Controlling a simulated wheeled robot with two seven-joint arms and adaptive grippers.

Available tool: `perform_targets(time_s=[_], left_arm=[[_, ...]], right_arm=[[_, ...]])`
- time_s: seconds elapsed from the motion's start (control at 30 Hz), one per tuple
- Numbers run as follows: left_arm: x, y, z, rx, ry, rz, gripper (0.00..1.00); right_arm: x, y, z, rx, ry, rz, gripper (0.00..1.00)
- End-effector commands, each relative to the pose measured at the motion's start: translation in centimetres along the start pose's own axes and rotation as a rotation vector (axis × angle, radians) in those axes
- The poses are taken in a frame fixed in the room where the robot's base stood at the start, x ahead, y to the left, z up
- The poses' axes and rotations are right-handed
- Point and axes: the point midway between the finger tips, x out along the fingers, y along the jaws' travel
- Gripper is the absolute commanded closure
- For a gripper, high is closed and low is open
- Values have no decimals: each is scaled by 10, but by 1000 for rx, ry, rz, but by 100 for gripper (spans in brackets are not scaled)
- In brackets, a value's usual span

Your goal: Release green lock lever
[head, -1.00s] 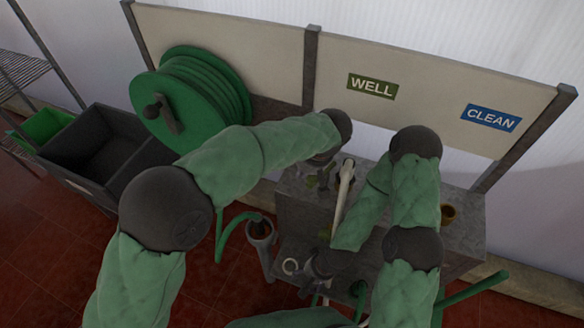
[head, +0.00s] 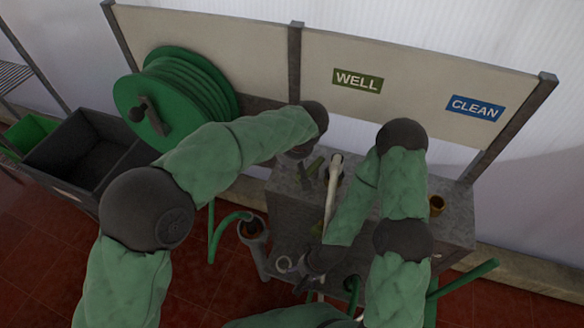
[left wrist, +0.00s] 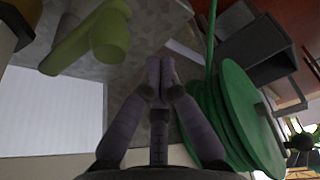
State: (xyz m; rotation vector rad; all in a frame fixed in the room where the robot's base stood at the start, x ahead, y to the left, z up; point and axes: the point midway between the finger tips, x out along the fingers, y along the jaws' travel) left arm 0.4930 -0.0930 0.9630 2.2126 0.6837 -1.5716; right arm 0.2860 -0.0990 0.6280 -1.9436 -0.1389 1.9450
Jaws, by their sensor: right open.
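The green lock lever (left wrist: 88,42), olive green with a round knob-like end, shows at the upper left of the left wrist view, on a grey metal top. My right gripper (head: 316,262) is open, low in front of the grey stand, partly hidden by my right arm.
The grey stand (head: 448,228) carries a white spout (head: 331,195) and a brass fitting (head: 437,205). A green hose reel (head: 150,115) and dark bins (head: 60,158) are at left. WELL (head: 358,80) and CLEAN (head: 475,107) signs hang behind. A hose nozzle holder (head: 254,238) stands in front.

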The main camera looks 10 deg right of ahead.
Motion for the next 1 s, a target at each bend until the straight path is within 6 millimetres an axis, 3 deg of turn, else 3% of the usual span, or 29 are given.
perform_targets(time_s=[0.07, 0.3, 0.5, 0.7, 1.0], left_arm=[[6, -4, -18, -5, -1, 0, 100], [-50, -1, -18, 0, 2, 5, 100], [-81, 0, -17, 1, 2, 4, 100], [-94, 0, -17, 0, 1, 3, 100], [-95, 0, -17, 0, 1, 2, 100]], right_arm=[[1, 0, 0, 0, 0, 0, 25], [-18, -6, 0, 0, 0, 0, 25], [-26, -9, 1, 0, 0, 0, 25], [-29, -10, 1, 0, 0, 0, 25], [-29, -10, 1, 0, 0, 0, 25]])
